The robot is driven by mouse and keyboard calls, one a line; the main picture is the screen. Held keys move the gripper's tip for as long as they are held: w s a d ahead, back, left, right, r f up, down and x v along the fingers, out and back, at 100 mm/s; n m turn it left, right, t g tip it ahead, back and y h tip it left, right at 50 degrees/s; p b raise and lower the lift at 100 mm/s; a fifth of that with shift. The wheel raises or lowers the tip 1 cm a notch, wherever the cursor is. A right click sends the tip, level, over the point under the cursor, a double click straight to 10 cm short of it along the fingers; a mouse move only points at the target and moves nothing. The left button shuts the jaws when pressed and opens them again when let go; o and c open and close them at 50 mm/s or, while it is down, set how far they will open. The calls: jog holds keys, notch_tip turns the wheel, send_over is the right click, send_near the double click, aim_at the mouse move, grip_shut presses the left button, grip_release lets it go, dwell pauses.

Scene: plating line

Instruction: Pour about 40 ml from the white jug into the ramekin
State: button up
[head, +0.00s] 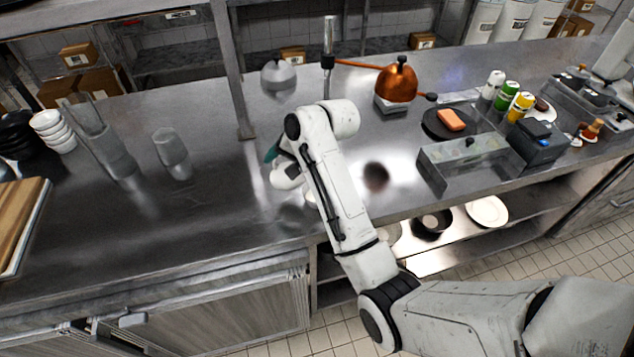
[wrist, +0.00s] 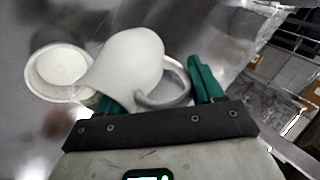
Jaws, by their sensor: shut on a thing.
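My gripper (head: 273,155) is over the steel counter, its green fingers partly hidden by my arm in the head view. In the wrist view my gripper (wrist: 152,88) is shut on the white jug (wrist: 130,62), with the jug's handle between the fingers. The jug (head: 284,177) looks tilted, its narrow end pointing toward the ramekin (wrist: 38,72). The ramekin is a round white dish beside the jug, with a paler white disc inside that looks like liquid. In the head view only a sliver of the ramekin (head: 311,197) shows beside my arm. I cannot make out a falling stream.
Clear glass vessels (head: 171,150) and white bowls (head: 52,128) stand to the left. A copper kettle (head: 397,82), a dark plate (head: 436,131) with an orange block, and a steel container (head: 462,165) stand to the right. A post (head: 237,90) rises behind my gripper.

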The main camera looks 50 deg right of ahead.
jog(key=shift+w+a+g+h, duration=0.15)
jog(key=shift+w+g+h, duration=0.25)
jog(key=shift+g, duration=0.2)
jog(key=shift+s, duration=0.2)
jog(key=shift+w, duration=0.1)
jog(key=shift+w+a+g+h, duration=0.2)
jog(key=shift+w+g+h, duration=0.25)
jog(key=shift+g, duration=0.65)
jog(key=shift+w+a+f+g+h, duration=0.15)
jog(key=shift+f+g+h, duration=0.15)
jog(key=shift+f, duration=0.15)
